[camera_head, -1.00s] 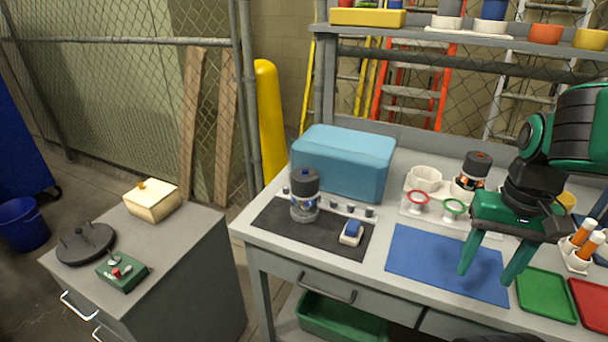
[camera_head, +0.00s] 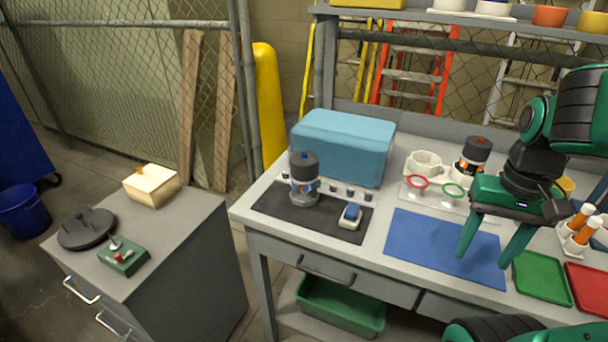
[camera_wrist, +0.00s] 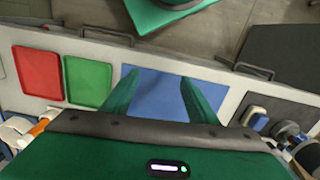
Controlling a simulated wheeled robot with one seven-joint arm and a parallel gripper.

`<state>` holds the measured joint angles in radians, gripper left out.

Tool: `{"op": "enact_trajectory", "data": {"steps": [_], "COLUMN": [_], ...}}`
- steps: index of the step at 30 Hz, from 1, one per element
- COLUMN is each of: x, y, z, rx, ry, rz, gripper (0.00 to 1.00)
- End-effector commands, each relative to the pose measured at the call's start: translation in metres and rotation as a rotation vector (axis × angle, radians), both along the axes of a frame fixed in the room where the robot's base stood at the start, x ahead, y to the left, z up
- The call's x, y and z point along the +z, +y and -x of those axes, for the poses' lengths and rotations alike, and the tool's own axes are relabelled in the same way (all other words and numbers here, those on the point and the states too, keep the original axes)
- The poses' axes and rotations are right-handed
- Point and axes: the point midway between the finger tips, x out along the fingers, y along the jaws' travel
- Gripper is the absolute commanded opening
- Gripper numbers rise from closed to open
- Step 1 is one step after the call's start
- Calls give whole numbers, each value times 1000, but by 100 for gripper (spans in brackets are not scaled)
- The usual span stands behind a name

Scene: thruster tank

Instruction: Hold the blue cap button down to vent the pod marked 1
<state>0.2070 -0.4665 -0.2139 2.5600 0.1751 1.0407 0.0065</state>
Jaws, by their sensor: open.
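A blue-topped button (camera_head: 351,213) on a small white base sits at the right front part of the black mat (camera_head: 266,203). In the wrist view it shows at the right (camera_wrist: 254,114). A dark-capped pod (camera_head: 304,170) with a clear and grey lower part stands upright on that mat, left of the button. A second dark-capped pod (camera_head: 477,150) with an orange mark stands at the back right. I cannot read a number on either pod. My gripper (camera_head: 485,258) is open and empty above the blue mat (camera_head: 420,250), well right of the button; its fingers also show in the wrist view (camera_wrist: 158,80).
A blue box (camera_head: 340,150) stands behind the pod, with a row of small knobs in front of it. Red (camera_head: 417,182) and green rings stand on a clear stand. Green (camera_head: 541,278) and red trays lie at the right. A grey cabinet (camera_head: 190,240) stands left, across a gap.

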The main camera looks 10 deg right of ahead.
Motion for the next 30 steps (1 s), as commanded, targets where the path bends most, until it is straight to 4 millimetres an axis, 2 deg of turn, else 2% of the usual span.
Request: {"op": "enact_trajectory", "data": {"steps": [7,8,12,14,15,30], "x": [0,0,0,0,0,0], "y": [0,0,0,0,0,0], "z": [0,0,0,0,0,0], "rx": [0,0,0,0,0,0], "ry": [0,0,0,0,0,0], "rz": [0,0,0,0,0,0], "gripper": [53,51,17,3,0,0]}}
